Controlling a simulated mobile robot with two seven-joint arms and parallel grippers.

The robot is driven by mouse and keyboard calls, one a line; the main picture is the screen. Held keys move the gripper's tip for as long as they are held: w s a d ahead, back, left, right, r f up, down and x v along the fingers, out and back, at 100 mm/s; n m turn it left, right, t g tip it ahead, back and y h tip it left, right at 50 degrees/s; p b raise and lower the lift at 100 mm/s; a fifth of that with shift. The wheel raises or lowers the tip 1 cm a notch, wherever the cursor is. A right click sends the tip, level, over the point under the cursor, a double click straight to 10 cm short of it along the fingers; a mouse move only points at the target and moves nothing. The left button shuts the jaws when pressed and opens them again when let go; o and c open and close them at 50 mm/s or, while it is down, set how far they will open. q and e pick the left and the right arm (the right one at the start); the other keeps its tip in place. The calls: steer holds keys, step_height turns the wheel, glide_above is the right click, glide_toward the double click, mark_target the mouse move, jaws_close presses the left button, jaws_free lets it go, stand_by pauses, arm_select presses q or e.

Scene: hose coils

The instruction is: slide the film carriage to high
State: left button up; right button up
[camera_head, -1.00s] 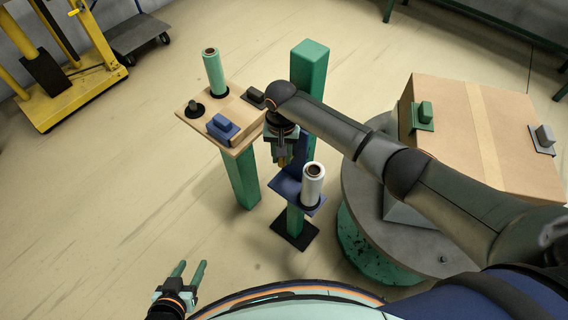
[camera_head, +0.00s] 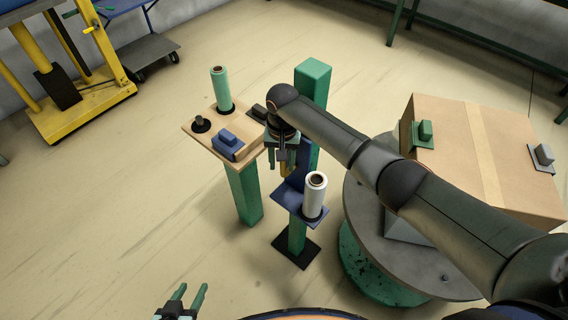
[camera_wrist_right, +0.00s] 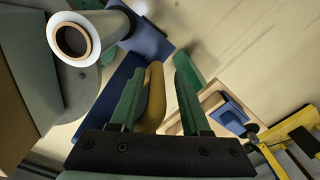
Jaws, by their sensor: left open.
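The film carriage (camera_head: 291,196) is a blue bracket on a green post (camera_head: 313,82), low on it, carrying an upright white film roll (camera_head: 315,197). The roll and blue plate (camera_wrist_right: 147,40) also show in the right wrist view. A yellow handle (camera_wrist_right: 154,97) lies between the fingers of my right gripper (camera_wrist_right: 157,75), nearer one finger. The fingers stand apart, and I cannot tell whether either touches it. In the head view my right gripper (camera_head: 283,158) is at the carriage, partly covering the handle. My left gripper (camera_head: 188,296) is open and empty at the bottom edge.
A small wooden-topped stand (camera_head: 207,136) on a green leg, with a green roll (camera_head: 221,90) and a blue block, is left of the post. A round grey table (camera_head: 370,240) with a cardboard box (camera_head: 455,150) is at right.

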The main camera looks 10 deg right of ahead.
steer(key=shift+o, duration=0.5)
steer(key=shift+d, duration=0.1)
step_height(320, 180, up, 12)
steer(key=shift+r, duration=0.25)
stand_by(0.5)
